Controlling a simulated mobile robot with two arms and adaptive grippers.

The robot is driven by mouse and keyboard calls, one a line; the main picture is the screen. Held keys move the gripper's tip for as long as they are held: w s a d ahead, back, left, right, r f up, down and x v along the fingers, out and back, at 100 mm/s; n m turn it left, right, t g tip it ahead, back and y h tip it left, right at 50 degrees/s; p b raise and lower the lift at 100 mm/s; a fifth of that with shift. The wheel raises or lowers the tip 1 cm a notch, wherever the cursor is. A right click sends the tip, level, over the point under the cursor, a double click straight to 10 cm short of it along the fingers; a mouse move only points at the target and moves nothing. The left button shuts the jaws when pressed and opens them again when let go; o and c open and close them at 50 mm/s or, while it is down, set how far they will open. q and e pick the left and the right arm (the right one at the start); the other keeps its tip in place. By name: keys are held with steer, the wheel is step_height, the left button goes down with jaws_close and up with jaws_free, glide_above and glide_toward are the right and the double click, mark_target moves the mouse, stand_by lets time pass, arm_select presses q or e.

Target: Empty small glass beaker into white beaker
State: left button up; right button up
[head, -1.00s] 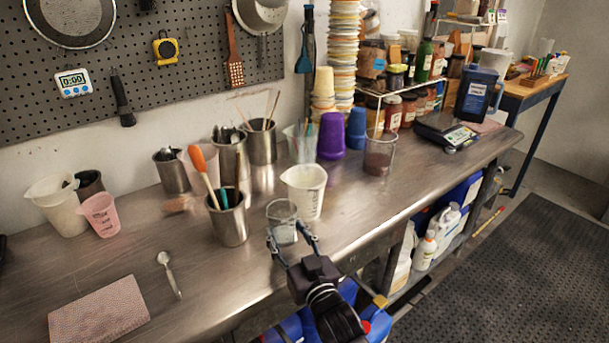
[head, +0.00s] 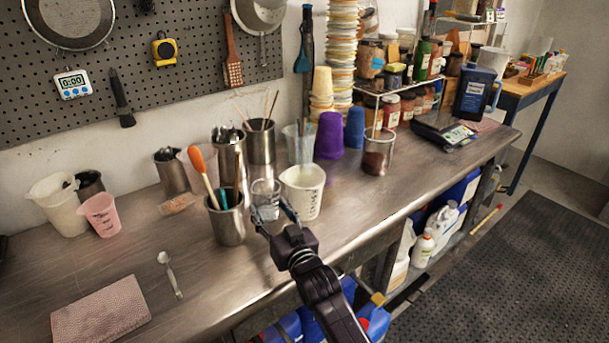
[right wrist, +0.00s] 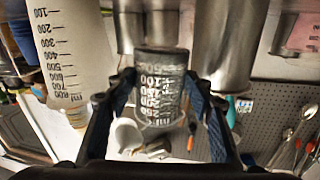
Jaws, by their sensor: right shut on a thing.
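The small glass beaker (head: 265,194) is clear with printed graduations. It stands roughly upright between the fingers of my right gripper (head: 272,214), which is shut on it. The right wrist view shows the beaker (right wrist: 160,85) between the two dark fingers (right wrist: 160,95). The white beaker (head: 303,193) stands upright on the steel bench, just right of the glass beaker. It also shows at the left of the right wrist view (right wrist: 68,50), with volume marks. I cannot tell whether the glass beaker touches the bench or what it contains. My left gripper is not in view.
A steel cup (head: 228,222) with an orange-handled tool stands close left of the glass beaker. Steel cups (head: 261,145) and a purple cup (head: 330,138) stand behind. A spoon (head: 170,272) and a textured cloth (head: 100,308) lie at left.

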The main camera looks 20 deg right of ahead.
mark_target(278, 197)
steer(key=shift+w+d+r+m+g+p, duration=0.2)
steer(key=shift+d+r+m+p, duration=0.2)
steer(key=shift+m, duration=0.3)
steer(key=shift+w+d+r+m+g+p, duration=0.2)
steer(key=shift+d+r+m+p, duration=0.1)
steer(key=shift+r+m+p, duration=0.3)
steer(key=shift+m+g, duration=0.3)
steer(key=shift+m, duration=0.6)
steer(key=r+p, duration=0.1)
steer(key=r, duration=0.1)
steer(key=d+r+p, duration=0.1)
steer(key=r+p, duration=0.1)
steer(key=shift+w, duration=0.15)
steer(key=m, duration=0.1)
steer(key=d+r+m+g+y+p, duration=0.1)
steer(key=m, duration=0.1)
steer(key=r+m, duration=0.1)
steer(key=m, duration=0.1)
steer(key=shift+w+d+r+y, duration=0.1)
steer(key=shift+w+d+y, duration=0.05)
steer(key=shift+w+y, duration=0.15)
steer(key=shift+d+f+m+g+y, duration=0.15)
steer(key=shift+m+g, duration=0.1)
steer(key=shift+m, duration=0.25)
steer(key=shift+f+m+g+y, duration=0.15)
steer(key=shift+m+g, duration=0.1)
steer(key=shift+m, duration=0.25)
steer(key=shift+w, duration=0.1)
